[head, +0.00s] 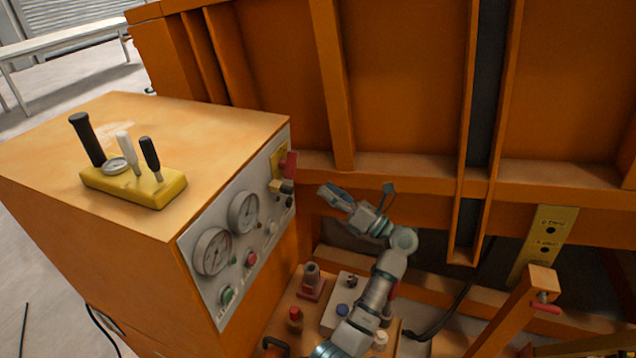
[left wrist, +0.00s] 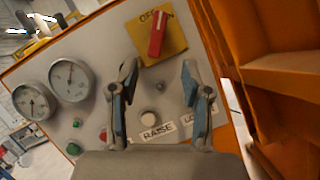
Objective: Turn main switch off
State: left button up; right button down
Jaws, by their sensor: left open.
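The main switch is a red handle (left wrist: 157,34) on a yellow plate (left wrist: 147,49) with OFF and ON lettering, on the grey control panel (left wrist: 105,98). In the left wrist view the handle stands nearly upright and partly covers the lettering; I cannot tell its setting for sure. In the head view the red handle (head: 290,164) shows at the panel's far upper corner. My left gripper (head: 361,193) is open and empty, to the right of the switch and apart from it. In the left wrist view its fingers (left wrist: 160,80) sit below the handle. My right gripper is not in view.
Two gauges (left wrist: 70,79), several buttons and RAISE and LOWER labels share the panel. A yellow lever block (head: 134,185) stands on the orange cabinet (head: 60,200). The orange sandbed frame (head: 400,170) rises behind my arm. A lower ledge holds knobs and a red-based joystick (head: 312,285).

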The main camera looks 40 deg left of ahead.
pick_arm(q)
jog(key=shift+d+f, duration=0.1)
jog(key=shift+d, duration=0.05)
jog(key=n+g+h, duration=0.1)
jog(key=g+h, duration=0.2)
jog(key=h, duration=0.2)
send_near(296, 167)
jog(key=p+x, duration=0.1)
jog(key=x, duration=0.8)
jog(key=shift+s+a, duration=0.15)
jog(key=shift+a, duration=0.2)
jog(key=shift+s+a, duration=0.15)
jog(key=shift+a, duration=0.45)
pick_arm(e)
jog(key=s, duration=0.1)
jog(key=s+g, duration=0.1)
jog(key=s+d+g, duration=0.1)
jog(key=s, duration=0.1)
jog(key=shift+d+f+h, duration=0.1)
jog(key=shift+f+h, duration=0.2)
